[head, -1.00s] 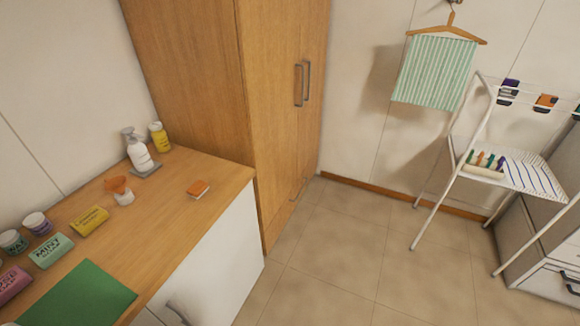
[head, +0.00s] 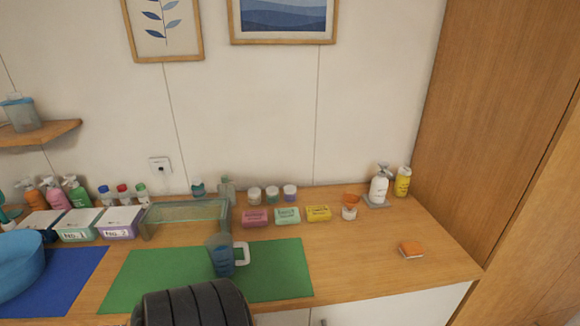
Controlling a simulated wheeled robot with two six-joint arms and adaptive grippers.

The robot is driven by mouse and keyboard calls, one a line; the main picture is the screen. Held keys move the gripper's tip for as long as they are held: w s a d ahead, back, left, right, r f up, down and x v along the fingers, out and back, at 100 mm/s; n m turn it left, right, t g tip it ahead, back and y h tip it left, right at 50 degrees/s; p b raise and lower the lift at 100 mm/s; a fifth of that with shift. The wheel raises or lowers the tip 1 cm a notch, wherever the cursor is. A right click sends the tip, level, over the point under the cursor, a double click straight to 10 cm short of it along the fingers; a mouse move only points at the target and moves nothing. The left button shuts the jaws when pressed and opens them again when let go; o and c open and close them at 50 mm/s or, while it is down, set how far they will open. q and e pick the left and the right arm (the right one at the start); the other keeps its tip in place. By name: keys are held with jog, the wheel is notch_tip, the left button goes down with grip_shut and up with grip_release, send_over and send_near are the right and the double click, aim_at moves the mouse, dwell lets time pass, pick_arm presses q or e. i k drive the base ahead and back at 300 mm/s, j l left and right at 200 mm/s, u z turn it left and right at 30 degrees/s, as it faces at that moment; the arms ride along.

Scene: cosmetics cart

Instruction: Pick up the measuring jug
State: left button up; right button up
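The measuring jug (head: 221,258) stands upright on the green mat (head: 285,272) in the head view. It looks see-through and bluish, with a pale, squarish handle on its right side. Nothing is touching it from above, and its contents cannot be made out clearly.
Behind the jug is a glass-like riser (head: 185,212), with soap boxes (head: 287,215) to its right. A blue basin (head: 18,262) sits on a blue mat at left. A pump bottle (head: 379,190) and an orange sponge (head: 411,249) are at right.

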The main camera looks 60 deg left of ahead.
aim_at(220, 246)
jog(key=u, duration=2.5)
